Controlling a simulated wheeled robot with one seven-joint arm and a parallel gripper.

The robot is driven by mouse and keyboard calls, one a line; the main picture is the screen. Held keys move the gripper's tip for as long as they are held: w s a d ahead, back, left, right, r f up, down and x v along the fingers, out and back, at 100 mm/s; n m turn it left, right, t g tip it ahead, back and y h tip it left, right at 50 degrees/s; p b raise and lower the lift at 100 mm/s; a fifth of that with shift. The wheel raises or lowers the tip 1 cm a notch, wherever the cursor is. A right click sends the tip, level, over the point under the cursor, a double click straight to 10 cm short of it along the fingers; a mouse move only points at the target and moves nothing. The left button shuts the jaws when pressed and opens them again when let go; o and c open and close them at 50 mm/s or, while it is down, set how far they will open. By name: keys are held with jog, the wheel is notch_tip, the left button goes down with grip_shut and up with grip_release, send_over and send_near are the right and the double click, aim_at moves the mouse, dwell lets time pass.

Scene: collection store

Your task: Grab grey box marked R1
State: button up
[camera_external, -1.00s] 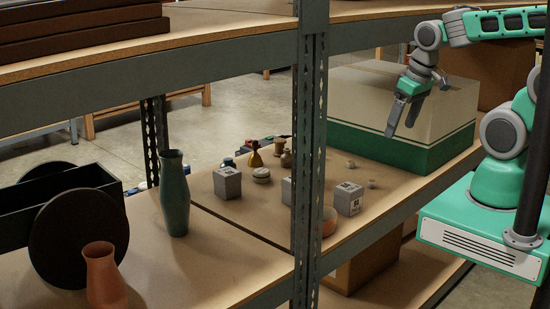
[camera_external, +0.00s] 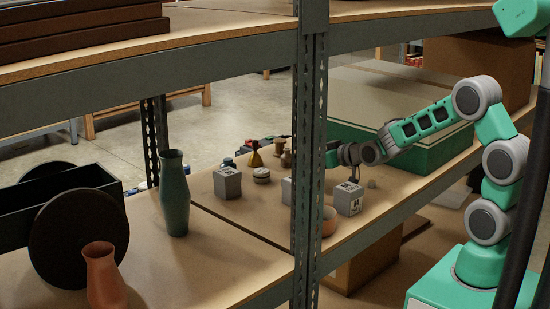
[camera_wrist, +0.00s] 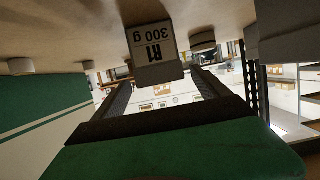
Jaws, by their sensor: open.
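The grey box marked R1 (camera_wrist: 155,52) shows in the wrist view, upside down, with "R1 300 g" on its white label. My gripper (camera_wrist: 160,80) is open, one dark finger on each side in the picture, with the box just beyond the fingertips. In the external view my gripper (camera_external: 352,170) is low over the shelf, close behind a grey labelled box (camera_external: 349,200). Its mark is too small to read there. Two more grey boxes stand to the left, one at the far left (camera_external: 228,184) and one partly behind the post (camera_external: 287,191).
An upright metal post (camera_external: 308,150) hides part of the shelf. An orange bowl (camera_external: 329,221) stands close to the labelled box. A large green-and-cream box (camera_external: 440,152) lies behind the arm. Small bottles and pots (camera_external: 255,155) stand further back; a green vase (camera_external: 174,195) is left.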

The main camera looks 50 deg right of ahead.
jog(key=x, duration=0.4)
jog(key=shift+w+f+b, duration=0.1)
jog(key=shift+f+b, duration=0.3)
jog(key=shift+f, duration=0.05)
jog(key=shift+w, duration=0.4)
jog(key=shift+c, duration=0.4)
grip_shut()
